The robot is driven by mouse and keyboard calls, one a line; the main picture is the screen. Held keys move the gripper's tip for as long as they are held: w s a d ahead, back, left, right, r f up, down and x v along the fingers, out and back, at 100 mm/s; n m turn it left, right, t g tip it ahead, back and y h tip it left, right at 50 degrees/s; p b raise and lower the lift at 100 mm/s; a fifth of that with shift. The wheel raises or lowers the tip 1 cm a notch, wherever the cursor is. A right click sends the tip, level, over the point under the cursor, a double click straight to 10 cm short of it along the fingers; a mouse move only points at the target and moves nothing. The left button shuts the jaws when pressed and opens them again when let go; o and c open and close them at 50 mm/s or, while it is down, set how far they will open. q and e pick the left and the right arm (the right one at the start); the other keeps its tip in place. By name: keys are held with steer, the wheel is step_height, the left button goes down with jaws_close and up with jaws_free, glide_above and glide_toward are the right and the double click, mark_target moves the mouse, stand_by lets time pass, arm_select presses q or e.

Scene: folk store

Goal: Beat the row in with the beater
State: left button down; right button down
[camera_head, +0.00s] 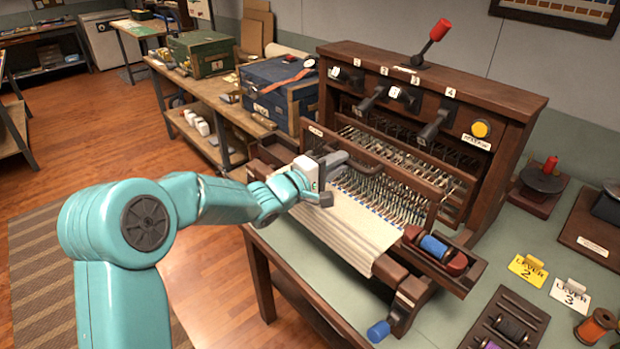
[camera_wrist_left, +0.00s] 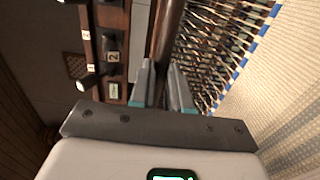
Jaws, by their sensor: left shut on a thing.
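The wooden table loom (camera_head: 520,100) stands on the green-topped table. Its beater, a brown wooden bar (camera_head: 398,178), runs across the loom between the heddles and the cloth; the bar also shows in the left wrist view (camera_wrist_left: 168,28). Cream cloth (camera_head: 352,228) with a blue-marked edge lies in front of it. My left gripper (camera_head: 330,180) is at the beater's left part. In the left wrist view its fingers (camera_wrist_left: 163,75) are shut on the bar, one on each side. The gripper partly hides the bar in the head view. My right gripper is not in view.
A shuttle with blue thread (camera_head: 435,247) rests in a tray at the loom's right side. Numbered black levers line the loom front, beside a yellow button (camera_head: 480,129). A red-knobbed lever (camera_head: 432,42) stands on top. Lever cards (camera_head: 528,269) and a spool tray (camera_head: 507,325) lie right.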

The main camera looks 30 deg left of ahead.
mark_target(356, 153)
arm_select(q)
steer(key=shift+v, duration=1.2)
steer(key=p+x, duration=0.2)
steer(key=x, duration=0.3)
steer(key=shift+w+r, duration=0.1)
steer(key=shift+p+x, duration=0.9)
steer(key=shift+x, duration=1.55)
steer(key=c, duration=0.7)
jaws_free()
